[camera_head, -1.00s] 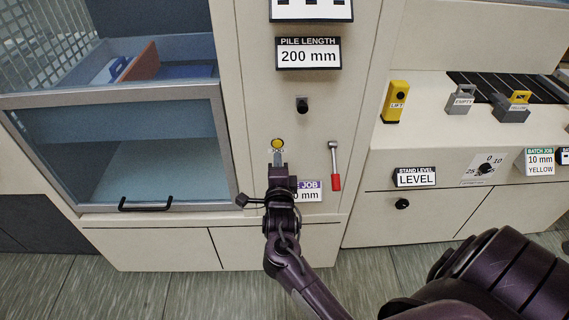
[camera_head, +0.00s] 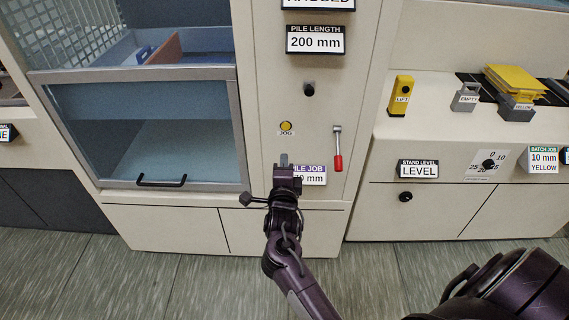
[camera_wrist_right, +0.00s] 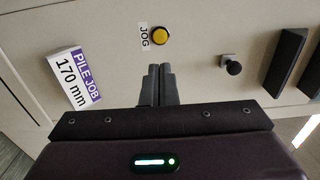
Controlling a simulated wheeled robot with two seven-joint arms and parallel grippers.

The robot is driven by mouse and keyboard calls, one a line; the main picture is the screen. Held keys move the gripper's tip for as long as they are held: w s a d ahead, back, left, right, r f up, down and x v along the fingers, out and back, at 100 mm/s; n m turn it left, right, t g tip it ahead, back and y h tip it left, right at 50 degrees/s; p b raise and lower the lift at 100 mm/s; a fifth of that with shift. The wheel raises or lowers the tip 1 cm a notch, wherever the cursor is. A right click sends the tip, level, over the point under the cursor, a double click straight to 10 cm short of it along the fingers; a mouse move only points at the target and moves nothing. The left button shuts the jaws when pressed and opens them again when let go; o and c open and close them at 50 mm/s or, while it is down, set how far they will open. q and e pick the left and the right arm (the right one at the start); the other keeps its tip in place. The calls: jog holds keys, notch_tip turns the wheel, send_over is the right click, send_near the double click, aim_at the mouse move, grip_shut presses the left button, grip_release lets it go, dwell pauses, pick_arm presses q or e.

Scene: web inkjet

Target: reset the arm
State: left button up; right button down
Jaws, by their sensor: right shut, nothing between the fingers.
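My right gripper (camera_head: 284,160) is shut and empty in front of the cream machine panel, just below the yellow JOG button (camera_head: 286,127). In the right wrist view its two fingers (camera_wrist_right: 158,70) are together, with the JOG button (camera_wrist_right: 159,36) just beyond their tips and apart from them. The gripper partly covers the pile job sign (camera_head: 313,174) in the head view; the sign reads 170 mm in the wrist view (camera_wrist_right: 73,78). My left gripper is not in view.
A lever with a red grip (camera_head: 338,160) hangs right of the gripper. A black knob (camera_head: 309,90) is above, under the 200 mm pile length sign (camera_head: 315,40). A glazed door (camera_head: 147,75) is at left. Yellow sheets (camera_head: 515,80) lie on the right shelf. The floor is clear.

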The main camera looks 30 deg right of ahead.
jog(key=s+a+f+n+g+y, duration=0.25)
jog(key=s+f+n, duration=0.2)
jog(key=f, duration=0.65)
jog(key=s+a+f+n+g+y, duration=0.1)
jog(key=s+a+f+n+y, duration=0.15)
jog(key=f+n, duration=0.6)
jog(key=s+a+f+n+g+y, duration=0.2)
jog(key=s+a+f, duration=0.25)
jog(key=f, duration=0.95)
jog(key=s+d+f+n+g, duration=0.1)
jog(key=s+f+n+g, duration=0.2)
jog(key=s, duration=0.9)
jog(key=s+d+f+n+g+y, duration=0.1)
jog(key=s+f+n+g, duration=0.2)
jog(key=s+f, duration=0.7)
jog(key=s+d+f+n+g+y, duration=0.1)
jog(key=s+f+n+g, duration=0.2)
jog(key=s, duration=1.1)
notch_tip(320, 180, down, 4)
jog(key=n, duration=0.2)
jog(key=shift+s+n, duration=0.2)
jog(key=shift+n, duration=0.1)
